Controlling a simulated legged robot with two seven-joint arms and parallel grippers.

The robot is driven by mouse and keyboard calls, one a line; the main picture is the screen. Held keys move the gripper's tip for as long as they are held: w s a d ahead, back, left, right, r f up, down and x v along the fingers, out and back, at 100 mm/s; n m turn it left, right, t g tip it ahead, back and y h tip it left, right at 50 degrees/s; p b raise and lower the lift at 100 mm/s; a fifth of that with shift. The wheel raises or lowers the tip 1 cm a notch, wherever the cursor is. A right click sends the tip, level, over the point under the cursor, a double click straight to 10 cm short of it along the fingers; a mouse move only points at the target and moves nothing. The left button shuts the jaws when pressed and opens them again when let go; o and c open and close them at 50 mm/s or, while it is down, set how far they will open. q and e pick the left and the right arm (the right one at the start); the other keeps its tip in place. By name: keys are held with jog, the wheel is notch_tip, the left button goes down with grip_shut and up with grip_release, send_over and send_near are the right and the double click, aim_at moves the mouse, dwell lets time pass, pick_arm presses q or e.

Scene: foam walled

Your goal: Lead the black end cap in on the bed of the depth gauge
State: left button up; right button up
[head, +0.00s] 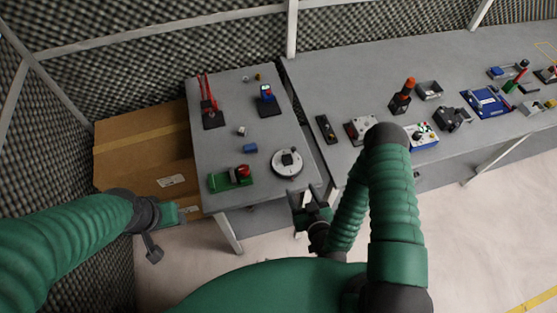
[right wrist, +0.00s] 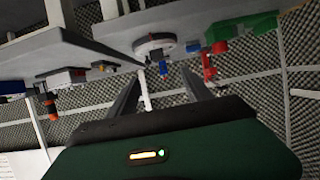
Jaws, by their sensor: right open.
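A round pale disc (head: 287,168) lies near the front right of the small grey table, with a square black piece (head: 287,158) at its middle. I take these for the depth gauge and the black end cap, but cannot be sure. The disc also shows in the right wrist view (right wrist: 150,46), at the table edge beyond the fingers. My right gripper (head: 310,200) is open and empty, in front of the table's front right corner, apart from the disc. Its two fingers spread in the right wrist view (right wrist: 162,88). My left gripper (head: 182,214) is left of the table; its jaws are unclear.
On the small table (head: 215,150) are a green fixture with a red knob (head: 232,178), a blue block (head: 250,148), a blue-screened device (head: 266,101) and a red-handled stand (head: 210,112). A long bench (head: 330,85) with several devices stands right, across a gap. A cardboard box (head: 140,150) is left.

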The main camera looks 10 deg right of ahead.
jog(key=b, duration=0.3)
send_near(289, 162)
jog(key=x, duration=0.4)
jog(key=shift+w+f, duration=0.15)
jog(key=shift+f, duration=0.3)
jog(key=shift+w+a, duration=0.2)
jog(key=shift+w, duration=0.15)
jog(key=b+x, duration=0.2)
jog(key=x, duration=0.3)
jog(key=shift+d+r, duration=0.1)
jog(key=shift+w, duration=0.2)
jog(key=shift+s+d, duration=0.1)
jog(key=shift+d, duration=0.05)
jog(key=shift+c, duration=0.2)
jog(key=shift+c, duration=1.2)
grip_shut()
